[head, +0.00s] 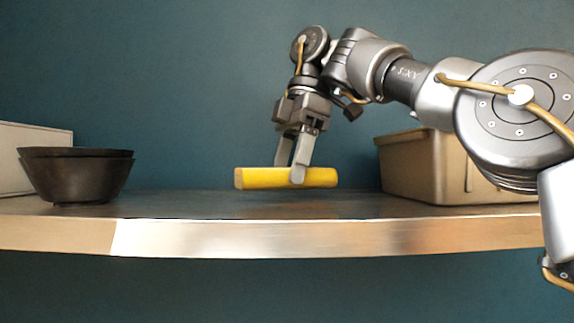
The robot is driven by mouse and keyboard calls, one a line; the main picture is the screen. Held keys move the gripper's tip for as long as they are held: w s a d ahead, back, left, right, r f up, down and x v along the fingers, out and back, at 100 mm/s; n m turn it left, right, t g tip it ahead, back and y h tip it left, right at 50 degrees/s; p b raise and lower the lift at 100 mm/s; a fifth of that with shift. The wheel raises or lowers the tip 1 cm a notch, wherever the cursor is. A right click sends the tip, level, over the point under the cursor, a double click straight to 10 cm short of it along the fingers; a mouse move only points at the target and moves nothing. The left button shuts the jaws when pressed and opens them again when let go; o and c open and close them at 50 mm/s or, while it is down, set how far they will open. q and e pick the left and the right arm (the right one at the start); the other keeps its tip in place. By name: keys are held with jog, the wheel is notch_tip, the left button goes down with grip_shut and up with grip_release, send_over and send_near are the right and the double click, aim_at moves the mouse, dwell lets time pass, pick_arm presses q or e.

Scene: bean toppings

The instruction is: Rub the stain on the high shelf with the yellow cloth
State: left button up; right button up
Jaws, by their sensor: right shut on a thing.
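The yellow cloth (260,179) is a long rolled or folded bar in the head view, lying roughly level. My right gripper (292,172) points down and is shut on the cloth near its middle. The cloth is just above the top of the high shelf (320,205), with a shadow under it; I cannot tell for sure whether it touches. No stain can be made out on the shelf, whose top shows only as a thin strip. My left gripper is not in view.
Dark stacked bowls (78,178) stand at the left of the shelf, before a pale box (35,140). A beige bin (430,168) stands at the right, behind my right arm. The shelf between bowls and bin is clear. Its front edge (260,238) curves slightly.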

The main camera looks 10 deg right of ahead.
jog(key=shift+d, duration=0.15)
dwell(0.4)
jog(key=shift+f+b, duration=1)
jog(key=shift+b, duration=0.05)
